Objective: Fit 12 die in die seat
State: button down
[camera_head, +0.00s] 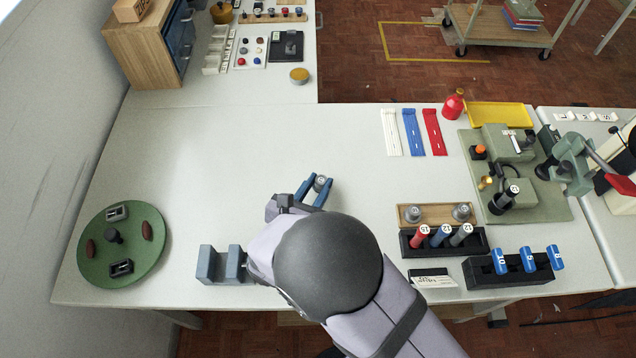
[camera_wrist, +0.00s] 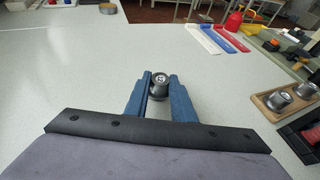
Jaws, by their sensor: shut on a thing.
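My gripper (camera_head: 314,189) has two blue fingers shut on a small grey metal die (camera_head: 320,182), held over the open middle of the white table. In the wrist view the die (camera_wrist: 159,82) sits between the fingertips, its round marked top facing up; the mark is too small to read. The grey-green press (camera_head: 502,150) stands at the right, well apart from my gripper. A black tool marked 12 (camera_head: 511,190) stands on its base. I cannot pick out the die seat clearly.
A wooden holder (camera_head: 437,222) with two similar grey dies stands right of my gripper. Racks of numbered handles (camera_head: 443,252) stand in front of it. A green turntable (camera_head: 92,268) is at left, a blue-grey notched block (camera_head: 222,264) beside my arm. The table's middle is clear.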

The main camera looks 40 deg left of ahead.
jog(key=shift+f, duration=0.2)
jog(key=c, duration=1.5)
grip_release()
jog(key=shift+r, duration=0.1)
jog(key=shift+r, duration=0.15)
jog(key=b+v, duration=0.1)
jog(key=v, duration=0.5)
jog(key=shift+s+d, duration=0.1)
jog(key=shift+o, duration=0.5)
jog(key=shift+s+d+r, duration=0.25)
jog(key=shift+s, duration=0.3)
